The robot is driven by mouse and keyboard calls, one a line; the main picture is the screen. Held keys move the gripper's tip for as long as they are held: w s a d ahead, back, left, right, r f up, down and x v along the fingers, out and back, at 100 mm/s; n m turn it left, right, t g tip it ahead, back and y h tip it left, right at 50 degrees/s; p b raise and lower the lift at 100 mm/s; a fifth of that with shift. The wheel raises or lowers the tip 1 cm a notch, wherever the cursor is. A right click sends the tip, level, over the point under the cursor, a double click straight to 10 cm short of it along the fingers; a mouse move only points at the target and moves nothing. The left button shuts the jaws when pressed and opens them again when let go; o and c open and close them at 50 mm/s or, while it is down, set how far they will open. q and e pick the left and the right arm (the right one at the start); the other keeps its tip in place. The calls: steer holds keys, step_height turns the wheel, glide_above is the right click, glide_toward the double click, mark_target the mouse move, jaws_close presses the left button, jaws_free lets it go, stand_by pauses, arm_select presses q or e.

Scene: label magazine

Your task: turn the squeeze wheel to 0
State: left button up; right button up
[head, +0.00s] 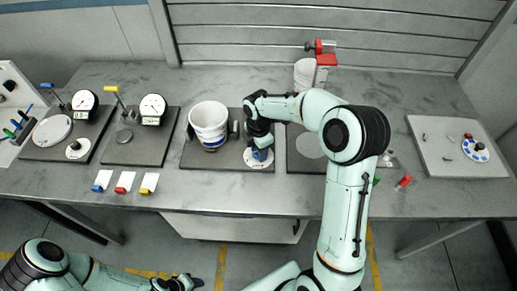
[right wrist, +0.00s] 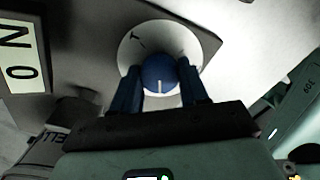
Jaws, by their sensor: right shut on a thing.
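The squeeze wheel is a blue knob (right wrist: 160,74) on a round white dial plate (right wrist: 176,36), on the dark board (head: 205,160) at the table's middle. In the right wrist view a white line on the knob points toward the bottom of the picture. A dark mark shows on the dial's upper left; its other marks are hidden or too small to read. My right gripper (right wrist: 160,90) is shut on the knob, with one finger on each side. In the head view my right wrist largely covers the knob. My left gripper (head: 188,283) hangs low at the bottom edge, its fingers unclear.
A white tub (head: 209,121) stands on the same board, left of the wheel. Boards with dial gauges (head: 152,109) lie further left. A light tray (head: 458,147) with small parts is at the right. A plate marked "N" and "0" (right wrist: 22,58) shows beside the dial.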

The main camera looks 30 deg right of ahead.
steer(key=shift+n, duration=0.7)
steer(key=o, duration=1.1)
steer(key=shift+c, duration=0.2)
step_height(320, 180, up, 14)
steer(key=shift+f, duration=0.25)
steer(key=shift+f, duration=0.1)
